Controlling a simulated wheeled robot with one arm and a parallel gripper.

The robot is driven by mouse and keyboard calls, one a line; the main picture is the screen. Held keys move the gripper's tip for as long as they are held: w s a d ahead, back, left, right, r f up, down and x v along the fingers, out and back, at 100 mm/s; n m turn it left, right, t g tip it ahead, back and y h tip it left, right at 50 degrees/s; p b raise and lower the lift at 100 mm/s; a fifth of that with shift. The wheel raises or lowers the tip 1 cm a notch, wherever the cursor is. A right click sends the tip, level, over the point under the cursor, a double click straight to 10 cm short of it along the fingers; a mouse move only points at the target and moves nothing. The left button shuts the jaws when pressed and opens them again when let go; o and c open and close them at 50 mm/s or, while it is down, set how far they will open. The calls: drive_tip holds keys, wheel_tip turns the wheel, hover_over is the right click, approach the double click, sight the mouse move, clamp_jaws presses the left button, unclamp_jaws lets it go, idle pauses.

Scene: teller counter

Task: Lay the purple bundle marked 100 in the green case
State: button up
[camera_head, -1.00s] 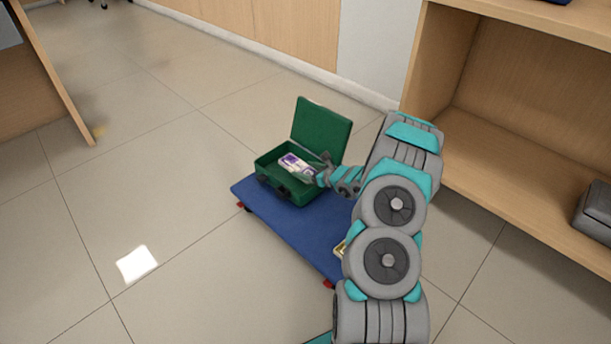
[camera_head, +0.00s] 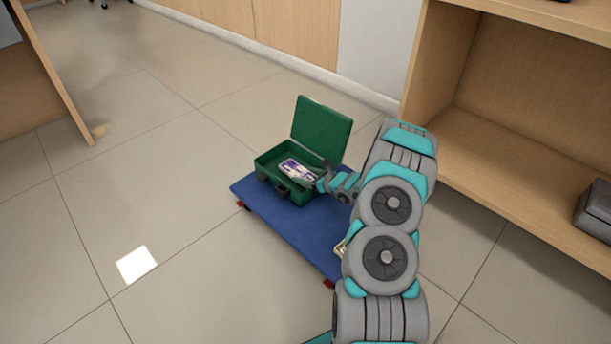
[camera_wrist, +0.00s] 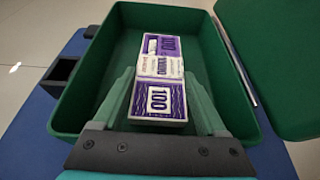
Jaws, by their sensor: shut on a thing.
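The purple bundle (camera_wrist: 159,101) is marked 100 and has a white band around it. My gripper (camera_wrist: 160,125) is shut on its near end, one finger along each side. The bundle lies within the walls of the open green case (camera_wrist: 72,110), long side pointing away from the wrist. I cannot tell whether its underside touches the case floor. In the head view the bundle (camera_head: 296,168) shows pale and purple inside the case (camera_head: 268,160), with my gripper (camera_head: 318,175) coming in from the right. The case lid stands raised at the back.
The case sits on a blue flat cart (camera_head: 290,225) with red corners. A small yellowish item (camera_head: 341,248) on the cart is mostly hidden by my arm. A wooden shelf unit (camera_head: 480,150) stands at the right, with a grey box (camera_head: 596,210) in it.

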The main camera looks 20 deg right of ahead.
drive_tip(key=o, duration=1.4)
drive_tip(key=shift+f, duration=0.15)
drive_tip(key=shift+c, duration=0.2)
drive_tip(key=shift+s, duration=0.1)
